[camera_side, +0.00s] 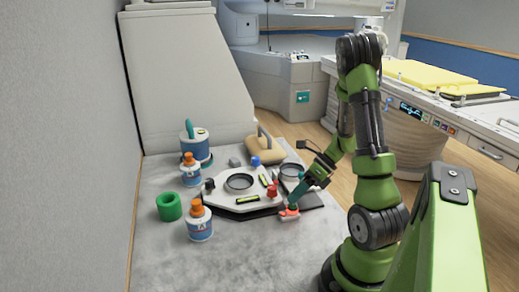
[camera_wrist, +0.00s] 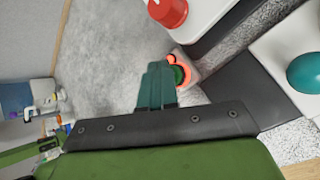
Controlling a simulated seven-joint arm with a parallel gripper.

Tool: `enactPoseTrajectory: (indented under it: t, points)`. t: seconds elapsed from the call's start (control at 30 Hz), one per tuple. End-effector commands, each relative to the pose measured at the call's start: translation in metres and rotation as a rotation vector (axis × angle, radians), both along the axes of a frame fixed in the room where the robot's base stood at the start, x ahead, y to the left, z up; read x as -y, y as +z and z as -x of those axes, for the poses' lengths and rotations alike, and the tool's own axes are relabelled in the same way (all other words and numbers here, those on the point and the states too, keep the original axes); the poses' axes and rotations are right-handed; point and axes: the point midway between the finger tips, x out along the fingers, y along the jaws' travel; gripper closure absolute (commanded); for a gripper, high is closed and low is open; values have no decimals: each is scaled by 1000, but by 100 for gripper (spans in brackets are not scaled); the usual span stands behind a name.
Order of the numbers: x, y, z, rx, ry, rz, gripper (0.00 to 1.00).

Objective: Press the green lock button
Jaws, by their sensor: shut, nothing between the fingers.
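The green lock button (camera_wrist: 179,75) shows in the wrist view, inside an orange-red ring on a small pale housing (camera_wrist: 190,68). It is just right of my gripper's fingertips (camera_wrist: 160,66), which partly overlap the housing's left side in the picture. My gripper's teal fingers are together with nothing between them. In the side view my gripper (camera_side: 293,206) points down at the red-orange and pale housing (camera_side: 289,216) at the panel's front right corner. The green button itself is hidden there. I cannot tell whether the fingertips touch it.
A white panel (camera_side: 215,189) with round recesses, a red knob (camera_side: 272,190) and a blue knob (camera_side: 255,161) stands just behind. A dark pad (camera_side: 312,199) lies right. Orange-capped bottles (camera_side: 200,224) and a green ring (camera_side: 169,207) stand left. The grey tabletop in front is clear.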

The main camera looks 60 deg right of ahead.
Motion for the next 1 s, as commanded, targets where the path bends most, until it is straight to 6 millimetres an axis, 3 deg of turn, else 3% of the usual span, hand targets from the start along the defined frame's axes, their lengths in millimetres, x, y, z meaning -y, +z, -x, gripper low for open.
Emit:
enactPoseTrajectory:
  t: [0.53,1.0]
  points:
    - [0,11,0,1,1,2,100]
    - [0,57,0,3,1,3,100]
